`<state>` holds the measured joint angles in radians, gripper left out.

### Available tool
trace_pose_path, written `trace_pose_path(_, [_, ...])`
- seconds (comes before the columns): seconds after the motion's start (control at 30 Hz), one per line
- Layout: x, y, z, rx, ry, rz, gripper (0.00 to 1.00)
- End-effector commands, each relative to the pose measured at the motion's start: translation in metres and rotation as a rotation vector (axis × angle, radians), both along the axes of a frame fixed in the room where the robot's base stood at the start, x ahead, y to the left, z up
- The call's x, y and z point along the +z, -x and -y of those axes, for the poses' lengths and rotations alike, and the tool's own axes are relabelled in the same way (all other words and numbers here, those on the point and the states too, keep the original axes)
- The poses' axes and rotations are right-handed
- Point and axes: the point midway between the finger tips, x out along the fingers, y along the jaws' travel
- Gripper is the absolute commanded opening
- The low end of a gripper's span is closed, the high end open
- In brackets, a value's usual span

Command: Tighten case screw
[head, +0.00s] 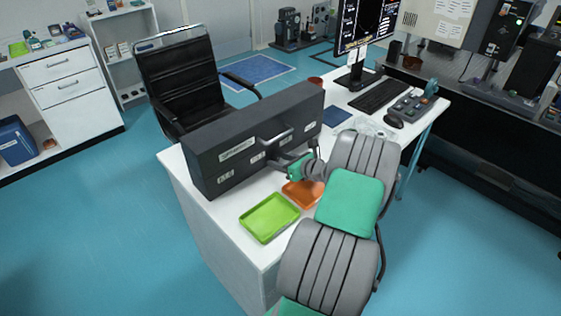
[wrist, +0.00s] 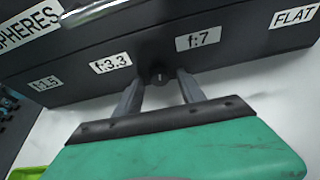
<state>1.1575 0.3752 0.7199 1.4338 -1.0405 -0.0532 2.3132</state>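The dark grey case (head: 212,150) stands upright on the white desk, with a handle and white labels on its front face. In the wrist view its face (wrist: 235,45) fills the upper part, with labels such as "f:3.3" and "f:7". A small dark screw (wrist: 158,77) shows near the case's edge between those two labels. My gripper (wrist: 159,82) is open, with one finger on each side of the screw and a visible gap to both. Whether the fingertips touch the case I cannot tell. In the head view my gripper (head: 280,165) is at the case's front, its tips partly hidden.
A green tray (head: 270,218) and an orange tray (head: 303,193) lie on the white desk (head: 232,204) in front of the case, close to my arm. A keyboard (head: 380,95), mouse (head: 393,121) and monitor stand farther back. A black chair (head: 185,80) is behind the case.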

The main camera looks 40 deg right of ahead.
Motion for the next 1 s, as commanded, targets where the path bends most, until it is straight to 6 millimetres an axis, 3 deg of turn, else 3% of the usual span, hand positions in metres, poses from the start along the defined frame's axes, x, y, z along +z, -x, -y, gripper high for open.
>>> trace_pose_path(0.53, [0.0002, -0.0001, -0.0004, 0.001, 0.001, 0.000, 0.01])
trace_pose_path(0.83, [0.0013, -0.0003, -0.0009, 0.001, 0.018, 0.002, 0.00])
trace_pose_path(1.0, [0.0019, -0.0002, -0.0024, 0.000, 0.174, 0.006, 0.00])
